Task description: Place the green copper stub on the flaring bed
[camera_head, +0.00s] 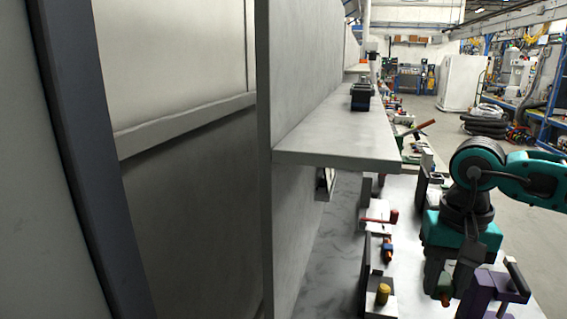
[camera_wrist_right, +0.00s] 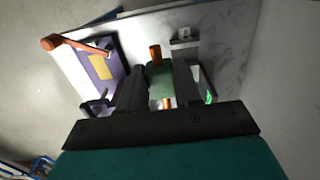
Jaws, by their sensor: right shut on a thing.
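My right gripper (camera_head: 449,278), on a teal arm, hangs over the work table at the lower right of the head view. Its dark fingers are shut on the green copper stub (camera_head: 445,287). A purple fixture (camera_head: 490,288) with a dark handle stands just right of the gripper. A grey block with a yellow-brown cylinder (camera_head: 383,293) is to its left. I cannot tell for sure which fixture is the flaring bed. My left gripper is not in view.
A grey shelf (camera_head: 335,150) juts from the wall panel above the table, left of my arm. A red-handled tool (camera_head: 382,217) and a blue and orange piece (camera_head: 387,248) are on the table. Bare table (camera_head: 410,280) shows left of the gripper.

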